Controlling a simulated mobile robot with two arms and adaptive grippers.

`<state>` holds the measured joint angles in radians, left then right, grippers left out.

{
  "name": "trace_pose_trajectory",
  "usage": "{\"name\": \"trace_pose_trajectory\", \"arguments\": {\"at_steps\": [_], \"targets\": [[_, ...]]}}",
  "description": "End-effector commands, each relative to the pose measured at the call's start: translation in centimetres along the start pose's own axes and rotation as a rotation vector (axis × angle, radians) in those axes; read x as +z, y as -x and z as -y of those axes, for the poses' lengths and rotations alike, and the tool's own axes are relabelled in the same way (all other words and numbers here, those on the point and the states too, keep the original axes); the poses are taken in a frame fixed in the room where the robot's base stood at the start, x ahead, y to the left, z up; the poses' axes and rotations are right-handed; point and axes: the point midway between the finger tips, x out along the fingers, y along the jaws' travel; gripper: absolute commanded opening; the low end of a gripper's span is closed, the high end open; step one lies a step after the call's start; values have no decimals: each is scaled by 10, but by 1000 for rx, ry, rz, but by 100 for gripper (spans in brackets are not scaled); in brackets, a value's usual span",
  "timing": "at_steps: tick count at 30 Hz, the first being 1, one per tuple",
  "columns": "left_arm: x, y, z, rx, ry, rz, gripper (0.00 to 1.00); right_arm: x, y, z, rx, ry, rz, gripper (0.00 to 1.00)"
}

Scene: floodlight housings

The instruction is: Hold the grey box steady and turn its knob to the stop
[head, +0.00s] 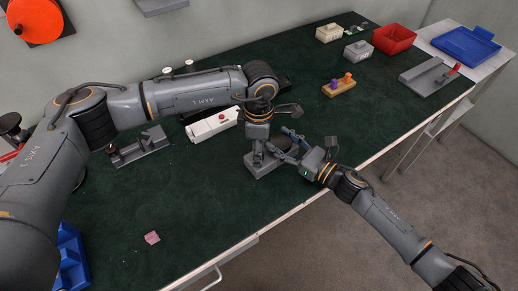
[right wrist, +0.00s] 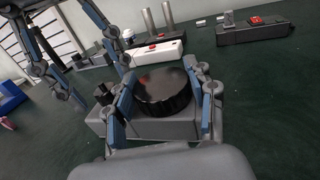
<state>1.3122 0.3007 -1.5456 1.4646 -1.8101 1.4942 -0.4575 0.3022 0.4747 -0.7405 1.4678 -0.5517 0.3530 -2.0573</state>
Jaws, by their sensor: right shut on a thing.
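The grey box (head: 262,168) lies on the dark green table top near its front edge. It also shows in the right wrist view (right wrist: 178,130), with a round black knob (right wrist: 163,88) on top. My right gripper (right wrist: 165,98) is shut on the knob, one finger on each side. In the head view my right gripper (head: 288,146) reaches the box from the right. My left gripper (head: 258,152) points down at the box's left end. In the right wrist view its fingers (right wrist: 100,85) stand apart behind that end. Whether they touch the box is hidden.
A white box with a red button (head: 212,125) lies behind the grey box. A grey fixture (head: 138,150) stands to the left. A wooden block with pegs (head: 340,88) and a red bin (head: 393,40) stand at the back right. A pink piece (head: 152,237) lies at the front left.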

Motion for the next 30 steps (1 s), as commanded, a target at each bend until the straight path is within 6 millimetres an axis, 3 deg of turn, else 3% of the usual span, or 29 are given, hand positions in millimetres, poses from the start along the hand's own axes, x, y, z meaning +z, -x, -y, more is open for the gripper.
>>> {"name": "trace_pose_trajectory", "arguments": {"at_steps": [16, 21, 29, 30], "targets": [[0, 101, -1, 3, 0, 1, 50, 0, 0, 0, 1, 0, 0, 20], [0, 114, 0, 2, -1, 1, 50, 0, 0, 0, 1, 0, 0, 20], [0, 116, 0, 1, -1, 1, 50, 0, 0, 0, 1, 0, 0, 20], [0, 116, 0, 1, -1, 1, 46, 0, 0, 0, 1, 0, 0, 20]]}}
